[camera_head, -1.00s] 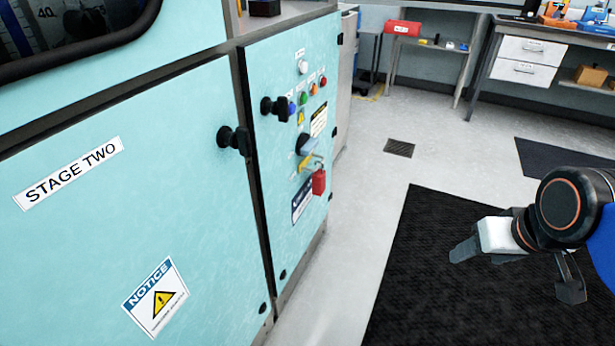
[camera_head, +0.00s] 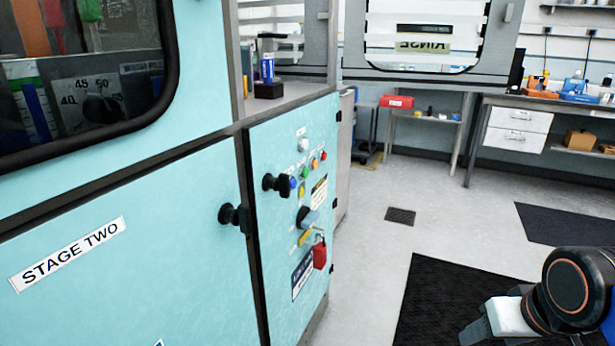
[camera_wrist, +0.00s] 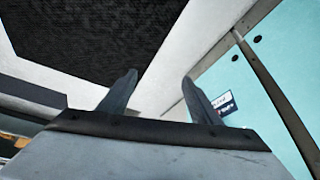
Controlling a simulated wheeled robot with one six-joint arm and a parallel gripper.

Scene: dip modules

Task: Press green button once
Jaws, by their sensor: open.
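The green button (camera_head: 304,172) is a small round knob on the upper part of the teal cabinet's side panel (camera_head: 272,140) in the head view. A blue button (camera_head: 292,183), an orange button (camera_head: 314,163) and a red button (camera_head: 323,156) sit in the same slanted row. A white knob (camera_head: 303,145) is above them. My gripper (camera_wrist: 158,95) shows in the wrist view with its two fingers apart and nothing between them. It points at the floor and the lower panel. The green button is not in the wrist view. In the head view my arm is at the lower right, well away from the panel.
A black handle (camera_head: 277,183) juts out left of the buttons. A blue-grey rotary switch (camera_head: 307,217) and a red padlock (camera_head: 319,255) stick out below them. A black mat (camera_head: 440,295) lies on the floor. The floor between panel and arm is clear.

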